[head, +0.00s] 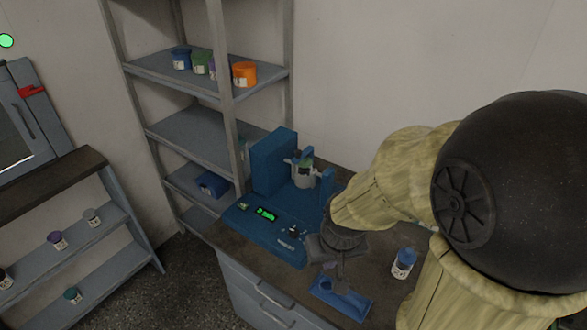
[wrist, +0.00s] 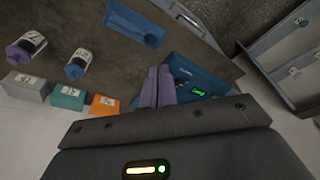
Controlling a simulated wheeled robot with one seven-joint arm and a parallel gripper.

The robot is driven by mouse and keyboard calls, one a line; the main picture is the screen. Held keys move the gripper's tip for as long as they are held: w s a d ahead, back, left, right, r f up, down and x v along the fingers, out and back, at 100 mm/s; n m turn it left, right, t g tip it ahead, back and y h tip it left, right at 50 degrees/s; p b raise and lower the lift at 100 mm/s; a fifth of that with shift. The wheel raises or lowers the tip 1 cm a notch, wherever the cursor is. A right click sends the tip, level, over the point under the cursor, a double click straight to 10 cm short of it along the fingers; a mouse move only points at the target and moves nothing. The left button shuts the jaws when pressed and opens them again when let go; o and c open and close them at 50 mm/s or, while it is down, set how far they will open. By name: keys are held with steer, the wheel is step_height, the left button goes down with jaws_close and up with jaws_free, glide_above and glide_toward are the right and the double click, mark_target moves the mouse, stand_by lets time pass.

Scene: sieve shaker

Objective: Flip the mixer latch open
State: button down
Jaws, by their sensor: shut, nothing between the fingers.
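The mixer is a blue machine (head: 268,228) with a lit green display, on the bench in the head view. A grey clamp-like part (head: 302,168) holds a small container against its upright back; I cannot tell for sure which part is the latch. In the wrist view the mixer (wrist: 208,82) shows only partly, behind and right of the fingers. My gripper (head: 341,284) is in front and to the right of the mixer, pointing down, apart from the clamp. Its purple-looking fingers (wrist: 158,69) are together and empty in the wrist view. My arm hides the mixer's right side.
A blue tray (head: 341,297) lies on the bench near my gripper, and a blue-capped bottle (head: 403,263) stands to its right. A shelf rack (head: 229,120) with jars stands behind the mixer. A low shelf (head: 95,245) with bottles is at left.

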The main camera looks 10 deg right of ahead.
steer(key=w+d+f+n+g+h+b, duration=0.1)
steer(key=w+d+f+n+h, duration=0.3)
steer(key=w+f+n+h, duration=0.4)
steer(key=w+d+f+n+g+h+b, duration=0.1)
steer(key=w+d+f+n+h, duration=0.35)
steer(key=w, duration=0.55)
steer(key=w+a+n+t+h, duration=0.1)
steer(key=w+n+t, duration=0.1)
steer(key=w, duration=0.1)
steer(key=w+a+f+n+t+h, duration=0.1)
steer(key=w+a+n, duration=0.1)
steer(key=w, duration=0.1)
steer(key=w+a+f+n+t+h+b, duration=0.1)
steer(key=w+a+n+t, duration=0.1)
steer(key=w+n, duration=0.1)
steer(key=shift+w+a+t, duration=0.1)
steer(key=shift+w+t, duration=0.2)
steer(key=shift+w, duration=0.05)
steer(key=w+a+n+t, duration=0.2)
steer(key=a, duration=0.1)
steer(key=w+a+n+t, duration=0.2)
steer(key=a+t, duration=0.1)
steer(key=w+a+n+t, duration=0.2)
steer(key=a+n, duration=0.1)
steer(key=shift+a+f+t+y+b, duration=0.2)
steer(key=shift+a+t+y+b, duration=0.05)
steer(key=shift+t+b, duration=0.15)
steer(key=shift+a+n+t, duration=0.25)
steer(key=shift+a+t, duration=0.15)
steer(key=shift+w, duration=0.1)
